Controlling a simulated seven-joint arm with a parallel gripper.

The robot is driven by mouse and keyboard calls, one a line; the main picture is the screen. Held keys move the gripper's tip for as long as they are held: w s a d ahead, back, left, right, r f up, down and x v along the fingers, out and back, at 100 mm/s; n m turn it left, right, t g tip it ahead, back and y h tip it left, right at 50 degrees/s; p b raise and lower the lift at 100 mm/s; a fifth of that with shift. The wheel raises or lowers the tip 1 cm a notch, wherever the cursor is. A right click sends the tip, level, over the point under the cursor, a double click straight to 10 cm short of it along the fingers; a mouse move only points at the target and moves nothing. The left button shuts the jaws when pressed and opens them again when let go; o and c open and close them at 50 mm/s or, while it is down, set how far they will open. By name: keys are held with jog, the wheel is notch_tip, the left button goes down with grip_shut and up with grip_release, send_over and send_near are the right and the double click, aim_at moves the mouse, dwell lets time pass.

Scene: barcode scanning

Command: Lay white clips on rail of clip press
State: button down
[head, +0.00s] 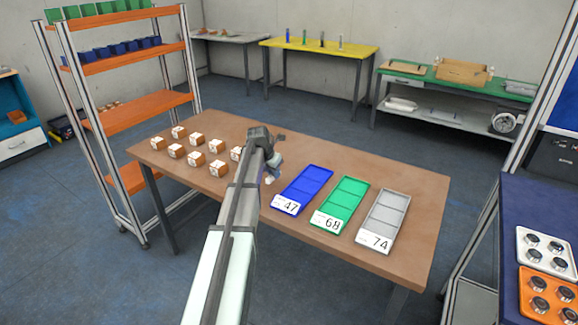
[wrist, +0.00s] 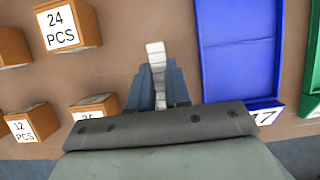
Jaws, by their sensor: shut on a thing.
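My gripper (head: 271,172) is over the brown table, just left of the blue tray. In the wrist view its two blue fingers (wrist: 157,72) are shut on a narrow white thing (wrist: 155,49). The white thing sticks out past the fingertips; whether it is a clip I cannot tell. No clip press or rail can be made out in either view. The head view shows small brown boxes with white labels (head: 197,158) on the left of the table.
On the right of the table (head: 420,262) lie a blue tray (head: 303,189) marked 47, a green tray (head: 341,203) marked 68 and a grey tray (head: 383,220) marked 74, all empty. A wrist-view box (wrist: 66,27) reads 24 PCS. An orange shelf rack (head: 130,112) stands left.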

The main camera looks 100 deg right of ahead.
send_near(291, 170)
notch_tip(291, 170, down, 2)
jog(key=shift+f, duration=0.1)
jog(key=shift+s+d, duration=0.75)
jog(key=shift+d, duration=0.1)
notch_tip(291, 170, down, 2)
jog(key=shift+f, duration=0.55)
jog(key=shift+f, duration=0.25)
jog(key=c, duration=1.1)
grip_release()
